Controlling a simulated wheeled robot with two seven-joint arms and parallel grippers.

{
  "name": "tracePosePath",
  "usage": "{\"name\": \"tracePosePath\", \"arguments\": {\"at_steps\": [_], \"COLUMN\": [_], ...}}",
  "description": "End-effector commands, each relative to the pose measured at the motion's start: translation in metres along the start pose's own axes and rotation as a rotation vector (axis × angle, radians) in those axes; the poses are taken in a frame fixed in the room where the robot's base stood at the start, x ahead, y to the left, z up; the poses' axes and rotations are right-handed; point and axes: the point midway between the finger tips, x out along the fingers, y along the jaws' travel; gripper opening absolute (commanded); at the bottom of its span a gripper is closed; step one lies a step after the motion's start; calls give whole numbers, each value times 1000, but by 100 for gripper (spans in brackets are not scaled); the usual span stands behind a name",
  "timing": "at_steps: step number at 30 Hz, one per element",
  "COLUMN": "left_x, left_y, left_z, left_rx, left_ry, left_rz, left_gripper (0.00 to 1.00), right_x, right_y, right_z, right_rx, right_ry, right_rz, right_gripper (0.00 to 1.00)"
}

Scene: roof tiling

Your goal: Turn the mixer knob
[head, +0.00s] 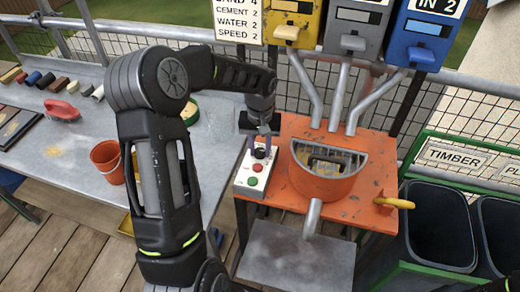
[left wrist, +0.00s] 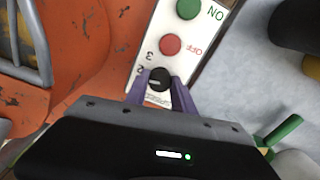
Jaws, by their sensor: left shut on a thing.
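The black mixer knob (left wrist: 159,79) sits on a white control panel (left wrist: 160,28), with the numbers 2 and 3 printed beside it. My left gripper (left wrist: 158,90) has its purple fingers on either side of the knob and is shut on it. In the head view, my left gripper (head: 263,146) reaches down onto the panel (head: 245,187) from above. A red button (left wrist: 170,45) marked OFF and a green button (left wrist: 188,9) marked ON are on the same panel. My right gripper does not show.
The orange mixer (head: 325,185) with its grated bowl stands right of the panel. Yellow, grey and blue hoppers (head: 355,30) with chutes hang above. An orange bucket (head: 107,160) and a red brush (head: 62,109) are on the grey table (head: 60,170) at left. Dark bins (head: 440,225) stand at right.

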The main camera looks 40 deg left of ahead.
Motion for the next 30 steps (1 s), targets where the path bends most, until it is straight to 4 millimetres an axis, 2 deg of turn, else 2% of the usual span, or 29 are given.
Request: {"name": "tracePosePath", "arguments": {"at_steps": [10,25,26,30], "left_x": [0,-1,-1,-1], "left_y": [0,0,0,0], "left_z": [-1,-1,-1,0], "left_rx": [172,198,198,197], "left_ry": [2,2,2,1], "left_rz": [1,0,0,0], "left_gripper": [0,0,33,44], "right_x": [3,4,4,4], "right_y": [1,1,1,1], "right_z": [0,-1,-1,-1], "right_rx": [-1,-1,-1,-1], "right_ry": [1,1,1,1], "right_rz": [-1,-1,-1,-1], "right_gripper": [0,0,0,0]}}
